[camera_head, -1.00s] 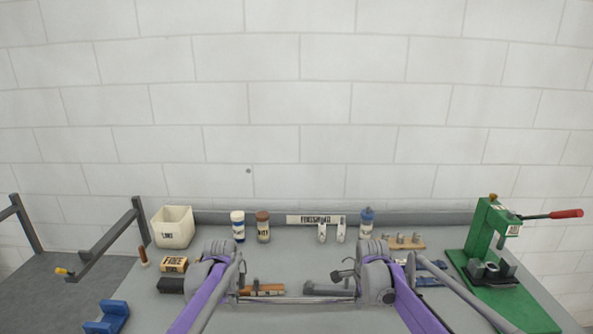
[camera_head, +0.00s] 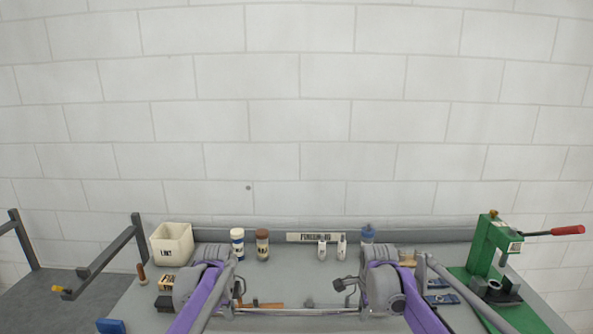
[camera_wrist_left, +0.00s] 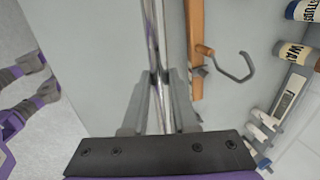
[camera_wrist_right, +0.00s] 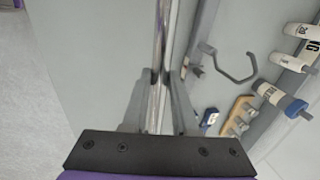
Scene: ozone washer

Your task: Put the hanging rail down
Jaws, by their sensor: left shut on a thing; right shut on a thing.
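The hanging rail (camera_head: 297,311) is a thin shiny metal rod, held level across the front of the bench in the head view. My left gripper (camera_head: 236,310) is shut around its left part; the rod (camera_wrist_left: 153,35) runs between the fingers in the left wrist view. My right gripper (camera_head: 362,309) is shut around its right part, and the rod (camera_wrist_right: 162,40) shows between those fingers too. A grey bent hook (camera_wrist_left: 235,68) shows beside the rail in the left wrist view, and another hook (camera_wrist_right: 235,65) in the right one. I cannot tell what they attach to.
A wooden-handled tool (camera_head: 262,305) lies just behind the rail. A white bin (camera_head: 171,245), bottles (camera_head: 262,245) and white clips (camera_head: 322,250) stand at the back. A green press (camera_head: 485,245) is at right, a blue block (camera_head: 111,326) at front left.

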